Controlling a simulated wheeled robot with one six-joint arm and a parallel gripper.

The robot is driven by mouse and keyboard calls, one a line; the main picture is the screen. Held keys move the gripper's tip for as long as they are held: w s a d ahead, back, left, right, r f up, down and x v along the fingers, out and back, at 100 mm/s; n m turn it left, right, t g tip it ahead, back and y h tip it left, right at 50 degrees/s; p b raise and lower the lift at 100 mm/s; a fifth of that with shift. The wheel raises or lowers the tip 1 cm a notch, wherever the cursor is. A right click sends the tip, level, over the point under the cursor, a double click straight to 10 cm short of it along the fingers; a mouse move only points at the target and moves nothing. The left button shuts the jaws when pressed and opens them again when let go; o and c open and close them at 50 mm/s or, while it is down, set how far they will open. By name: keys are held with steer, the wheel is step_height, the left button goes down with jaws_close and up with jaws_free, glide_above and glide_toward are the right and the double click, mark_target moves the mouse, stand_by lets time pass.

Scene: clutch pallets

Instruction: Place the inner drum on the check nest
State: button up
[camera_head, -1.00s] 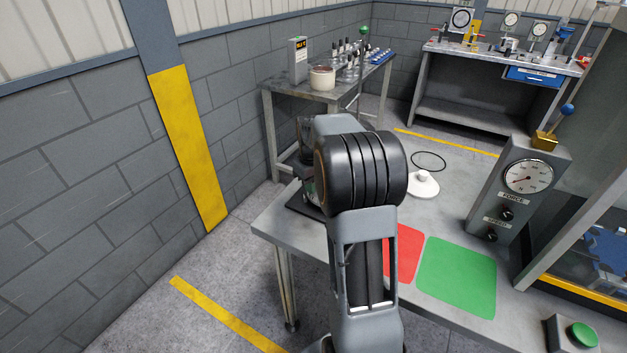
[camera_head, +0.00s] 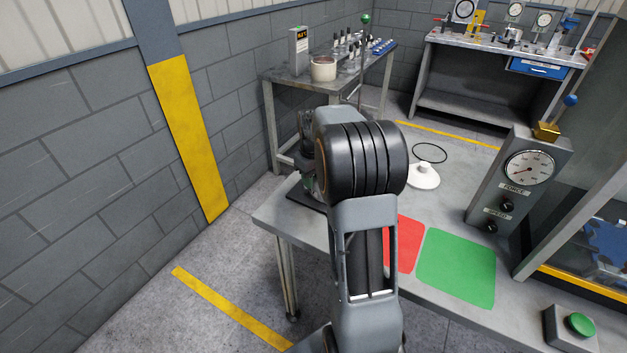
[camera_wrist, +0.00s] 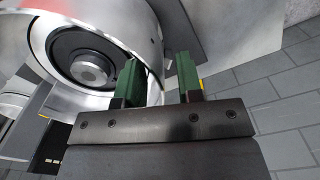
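In the wrist view, a large shiny silver round part (camera_wrist: 145,32), which looks like the drum, fills the upper left. Its open face shows a dark ring and a grey hub. My gripper (camera_wrist: 158,75) has two green fingers, apart with a visible gap. The left finger overlaps the part's rim in the picture, and the right finger is just outside it. I cannot tell whether either touches. In the head view my arm hides the gripper and most of what is behind it. A white disc with a central knob (camera_head: 423,178), possibly the check nest, sits on the bench.
A green button box (camera_head: 572,329) is at front right. A side table (camera_head: 290,75) stands behind.

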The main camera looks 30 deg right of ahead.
step_height(320, 180, up, 11)
steer(key=shift+a+f+p, duration=0.1)
steer(key=shift+p, duration=0.25)
steer(key=s+a+f+t, duration=0.1)
steer(key=s+a+f, duration=0.1)
steer(key=s+a, duration=0.7)
steer(key=s+a+f+m+t, duration=0.1)
steer(key=s+a+f+t, duration=0.1)
steer(key=s+a, duration=0.6)
steer(key=shift+s+a+f, duration=0.4)
steer(key=shift+s+f, duration=0.25)
steer(key=shift+f, duration=0.15)
step_height(320, 180, up, 2)
steer(key=shift+r+t+p, duration=0.15)
steer(key=shift+t+p, duration=0.15)
steer(key=shift+p, duration=0.6)
